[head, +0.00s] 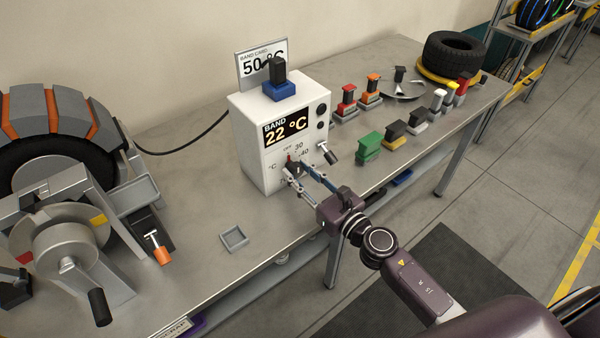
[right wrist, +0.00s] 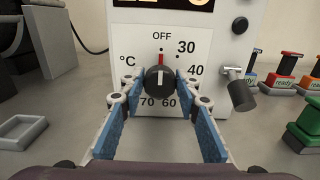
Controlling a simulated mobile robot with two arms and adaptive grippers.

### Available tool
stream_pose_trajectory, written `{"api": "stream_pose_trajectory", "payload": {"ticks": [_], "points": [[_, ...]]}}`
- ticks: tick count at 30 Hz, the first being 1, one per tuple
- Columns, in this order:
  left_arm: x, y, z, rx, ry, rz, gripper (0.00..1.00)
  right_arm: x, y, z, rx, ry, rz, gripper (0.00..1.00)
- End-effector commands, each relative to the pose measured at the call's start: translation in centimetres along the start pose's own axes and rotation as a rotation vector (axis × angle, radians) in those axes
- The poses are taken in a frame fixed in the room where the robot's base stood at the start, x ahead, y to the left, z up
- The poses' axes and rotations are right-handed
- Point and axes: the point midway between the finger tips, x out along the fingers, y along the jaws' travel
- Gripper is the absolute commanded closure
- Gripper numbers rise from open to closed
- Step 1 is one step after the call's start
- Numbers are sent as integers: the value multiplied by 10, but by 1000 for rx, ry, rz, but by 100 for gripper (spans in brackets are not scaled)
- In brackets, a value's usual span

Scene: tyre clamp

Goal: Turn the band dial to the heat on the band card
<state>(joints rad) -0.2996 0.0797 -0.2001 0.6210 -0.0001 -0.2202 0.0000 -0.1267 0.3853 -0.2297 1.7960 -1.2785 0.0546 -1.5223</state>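The white band heater box (head: 262,165) stands on the bench, its display (head: 286,127) reading "BAND 22 °C". The band card (head: 250,66) behind it shows 50 °C, partly hidden by a black-handled piece on a blue base. The black band dial (right wrist: 160,80) is on the box's front, with its red mark pointing up at OFF; 30, 40, 60 and 70 are visible around it. My right gripper (right wrist: 160,84) has its blue-padded fingers on either side of the dial, seemingly with slight gaps; contact is unclear. It also shows in the head view (head: 296,178). My left gripper is out of view.
A black-handled lever (head: 328,153) sticks out right of the dial. Several coloured stamp-like blocks, including a green one (head: 370,146), stand to the right. A small grey tray (head: 233,237) lies at front left. The tyre clamp machine (head: 70,235) fills the left.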

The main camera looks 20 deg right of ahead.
Motion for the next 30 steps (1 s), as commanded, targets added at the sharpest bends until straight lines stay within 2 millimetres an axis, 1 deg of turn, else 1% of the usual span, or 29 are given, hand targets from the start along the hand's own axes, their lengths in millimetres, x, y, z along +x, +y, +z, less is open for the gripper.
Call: {"api": "stream_pose_trajectory", "payload": {"ticks": [1, 3, 8, 14, 20, 30], "points": [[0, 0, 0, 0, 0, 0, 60, 0, 0, 0, 0, 0, 0, 87], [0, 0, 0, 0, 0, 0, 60, 0, 0, 0, 0, 0, 0, 94], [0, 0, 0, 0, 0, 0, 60, 0, 0, 0, 7, 0, 0, 94], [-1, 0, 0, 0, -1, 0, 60, 0, 0, 0, 63, 0, 0, 94], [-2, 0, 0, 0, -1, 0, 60, 0, -1, 0, 193, 0, 0, 94], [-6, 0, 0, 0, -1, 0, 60, 0, -2, 0, 509, 0, 0, 94]]}}
